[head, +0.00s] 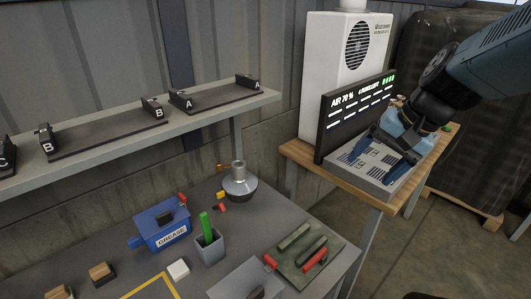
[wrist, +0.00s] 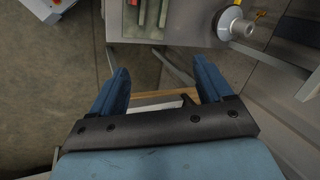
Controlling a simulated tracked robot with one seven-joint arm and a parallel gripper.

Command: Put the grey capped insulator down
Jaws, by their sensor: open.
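The grey capped insulator (head: 240,187), a grey disc with a paler metal cap, stands upright on the dark workbench near its back edge in the head view. It also shows in the wrist view (wrist: 236,27) at the upper right, outside my fingers. My gripper (head: 373,170) is at the right in the head view, over the grey vented unit on the wooden table. Its blue fingers (wrist: 160,68) are spread in the wrist view, with nothing between them. It is well apart from the insulator.
A shelf (head: 215,108) with brackets marked A, B and C runs above the bench. A blue grease box (head: 162,226), a cup with a green item (head: 209,247) and a tool tray (head: 303,262) stand on the bench. A dark display (head: 346,112) stands beside my gripper.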

